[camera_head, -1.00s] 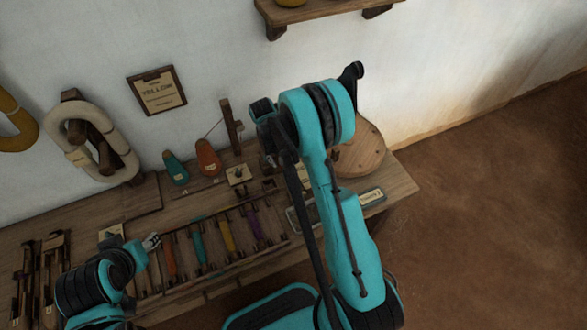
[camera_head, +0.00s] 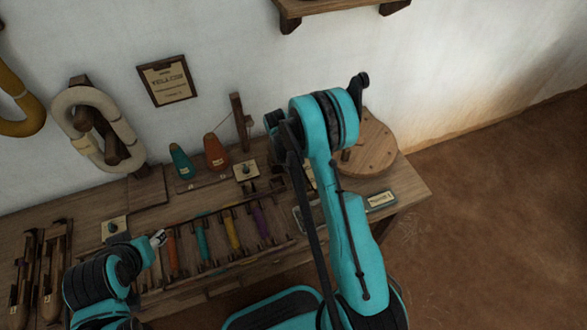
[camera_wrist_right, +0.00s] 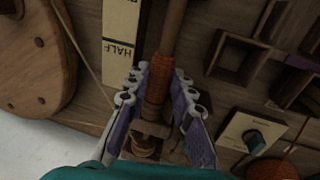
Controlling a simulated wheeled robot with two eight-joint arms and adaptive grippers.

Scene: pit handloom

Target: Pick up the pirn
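In the right wrist view, a pirn (camera_wrist_right: 158,80) wound with orange-red thread on a wooden shaft runs between the fingers of my right gripper (camera_wrist_right: 157,84). The fingers stand on either side of it, and narrow gaps seem to show, so the gripper looks open around it. In the head view my right arm hides this pirn and the right gripper. My left gripper (camera_head: 158,238) is small at the lower left, near the orange pirn (camera_head: 172,252) in the rack; its finger opening is unclear.
A rack (camera_head: 215,270) holds teal, yellow and purple pirns. Thread cones (camera_head: 216,152) stand behind it. A round wooden wheel (camera_head: 375,150) is at the bench's right end. The wrist view shows a HALF card (camera_wrist_right: 121,45), a dark knob (camera_wrist_right: 254,139) and small wooden compartments (camera_wrist_right: 237,55).

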